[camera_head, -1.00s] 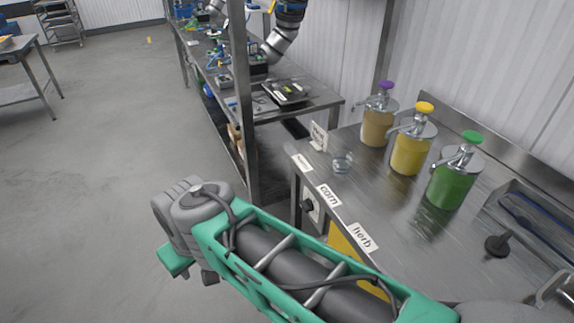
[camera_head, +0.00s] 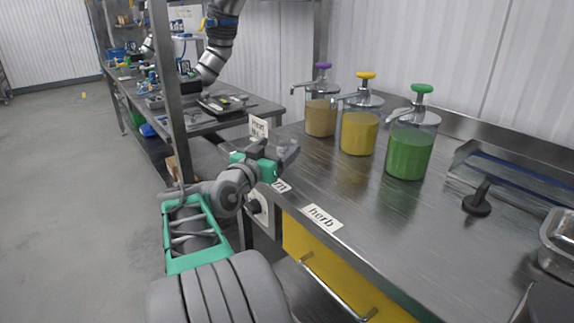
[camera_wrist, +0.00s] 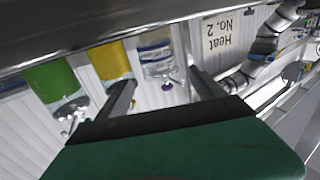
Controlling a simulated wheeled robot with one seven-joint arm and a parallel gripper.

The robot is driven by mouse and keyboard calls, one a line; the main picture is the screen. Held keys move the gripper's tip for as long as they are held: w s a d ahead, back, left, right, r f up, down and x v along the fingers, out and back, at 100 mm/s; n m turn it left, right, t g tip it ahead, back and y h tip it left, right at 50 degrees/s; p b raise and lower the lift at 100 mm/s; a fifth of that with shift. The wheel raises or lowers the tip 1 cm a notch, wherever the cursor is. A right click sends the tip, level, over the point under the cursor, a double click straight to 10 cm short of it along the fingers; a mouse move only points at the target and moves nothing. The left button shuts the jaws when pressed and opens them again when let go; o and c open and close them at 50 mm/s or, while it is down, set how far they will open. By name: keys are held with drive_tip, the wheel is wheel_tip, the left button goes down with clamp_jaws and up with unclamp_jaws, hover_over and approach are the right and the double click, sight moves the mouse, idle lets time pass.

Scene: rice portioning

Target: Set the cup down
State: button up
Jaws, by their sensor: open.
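My gripper (camera_head: 279,149) is over the counter's left front edge, near the small label stand, with its fingers apart. In the wrist view, which is upside down, the two dark fingers (camera_wrist: 163,82) are spread. A clear, see-through shape (camera_wrist: 155,48), which looks like the cup, shows beyond and between the fingertips, in front of the purple-knobbed dispenser. I cannot tell exactly how far it is from the fingers. In the head view I cannot make out the cup; my gripper covers that part of the counter.
Purple-knobbed (camera_head: 321,106), yellow-knobbed (camera_head: 360,130) and green-knobbed (camera_head: 409,152) dispensers stand along the back of the steel counter (camera_head: 390,225). A black knob-like piece (camera_head: 478,202) and a clear container (camera_head: 558,240) are at the right. The front middle of the counter is clear.

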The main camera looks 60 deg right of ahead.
sight(282, 143)
drive_tip(key=d, duration=0.6)
drive_tip(key=shift+r, duration=0.1)
drive_tip(key=c, duration=1.6)
